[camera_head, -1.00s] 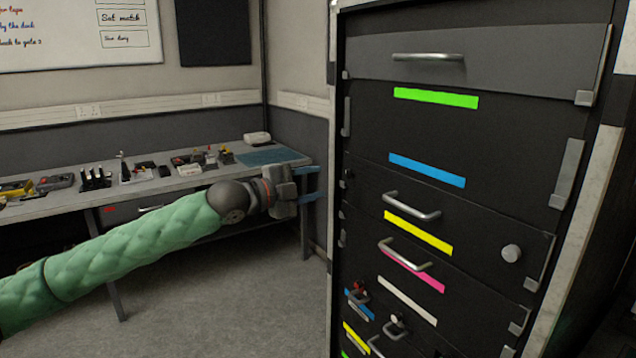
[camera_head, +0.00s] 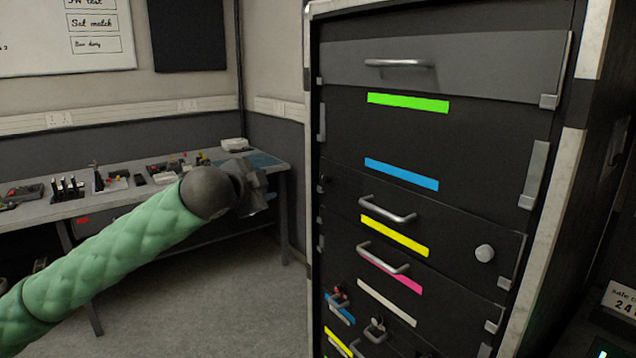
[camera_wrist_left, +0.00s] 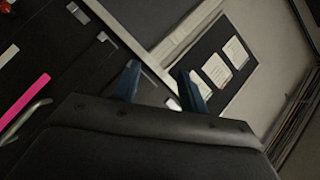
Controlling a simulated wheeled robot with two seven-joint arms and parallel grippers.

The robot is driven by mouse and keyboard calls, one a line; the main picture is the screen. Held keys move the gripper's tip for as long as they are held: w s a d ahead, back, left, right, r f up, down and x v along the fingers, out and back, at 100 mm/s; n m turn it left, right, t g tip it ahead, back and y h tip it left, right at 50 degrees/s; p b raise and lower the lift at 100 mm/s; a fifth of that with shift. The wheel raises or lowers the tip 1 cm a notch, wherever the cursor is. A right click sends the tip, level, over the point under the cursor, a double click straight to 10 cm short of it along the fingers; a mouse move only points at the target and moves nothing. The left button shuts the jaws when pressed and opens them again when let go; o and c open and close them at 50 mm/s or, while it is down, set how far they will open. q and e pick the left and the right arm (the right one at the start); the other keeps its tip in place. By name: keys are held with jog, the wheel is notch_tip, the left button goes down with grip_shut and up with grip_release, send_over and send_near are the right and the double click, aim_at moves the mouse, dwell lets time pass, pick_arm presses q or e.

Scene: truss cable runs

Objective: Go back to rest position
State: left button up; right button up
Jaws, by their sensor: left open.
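My left arm, in a green quilted sleeve, reaches in from the left in the head view. Its left gripper (camera_head: 262,188) is in front of the workbench, left of the black drawer rack (camera_head: 400,135) and apart from it. In the left wrist view the two blue fingers (camera_wrist_left: 160,88) stand apart with nothing between them. In the head view the fingers are mostly hidden behind the wrist. My right gripper is in neither view.
Grey floor (camera_head: 215,300) is clear between bench and rack.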

pick_arm(q)
jog(key=s+a+f+n+g+y+p, duration=0.15)
jog(key=s+f+n, duration=0.25)
jog(key=s+f, duration=0.45)
jog(key=s+a+f+n+g+y+p, duration=0.1)
jog(key=s+f+n+g, duration=0.15)
jog(key=s+f, duration=0.65)
jog(key=s+a+f+n+g+y+p, duration=0.15)
jog(key=s+f+n, duration=0.3)
jog(key=f, duration=0.95)
jog(key=s+d+f+n+g+p, duration=0.1)
jog(key=s+f+g, duration=0.2)
jog(key=s+f, duration=0.6)
jog(key=s+d+f+n+g+h+p, duration=0.1)
jog(key=s+f+g, duration=0.2)
jog(key=s+f, duration=0.6)
jog(key=s, duration=0.7)
jog(key=shift+s+p, duration=0.25)
jog(key=shift+p, duration=0.1)
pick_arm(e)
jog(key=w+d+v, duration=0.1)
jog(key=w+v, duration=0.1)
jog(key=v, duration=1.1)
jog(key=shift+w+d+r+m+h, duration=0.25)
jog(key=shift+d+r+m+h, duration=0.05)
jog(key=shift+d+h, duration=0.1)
pick_arm(q)
jog(key=shift+d+n, duration=0.1)
jog(key=shift+n, duration=0.2)
